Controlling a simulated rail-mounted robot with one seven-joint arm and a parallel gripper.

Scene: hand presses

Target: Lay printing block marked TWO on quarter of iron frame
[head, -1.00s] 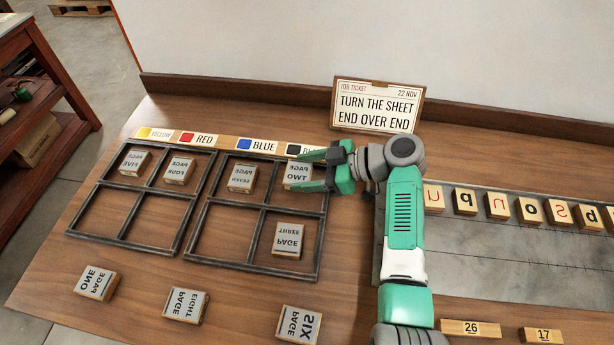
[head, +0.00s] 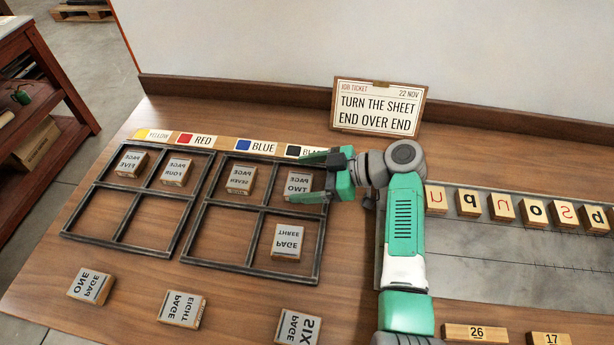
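The block marked TWO (head: 297,186) lies in the upper right quarter of the right-hand iron frame (head: 264,209), its lettering mirrored. My gripper (head: 311,177) is over that quarter, reaching in from the right. Its two green fingers are spread, one above and one below the block in the picture, and a gap shows beside the block. The lower finger hides a little of the block's lower edge and the frame bar. The same frame holds block SEVEN (head: 240,180) at upper left and block THREE (head: 288,242) at lower right. Its lower left quarter is empty.
The left-hand frame (head: 138,194) holds blocks FIVE (head: 132,163) and FOUR (head: 175,172). Blocks ONE (head: 90,286), EIGHT (head: 182,309) and SIX (head: 298,327) lie on the table in front. A job ticket (head: 377,106) stands behind. Letter blocks line a plate at right.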

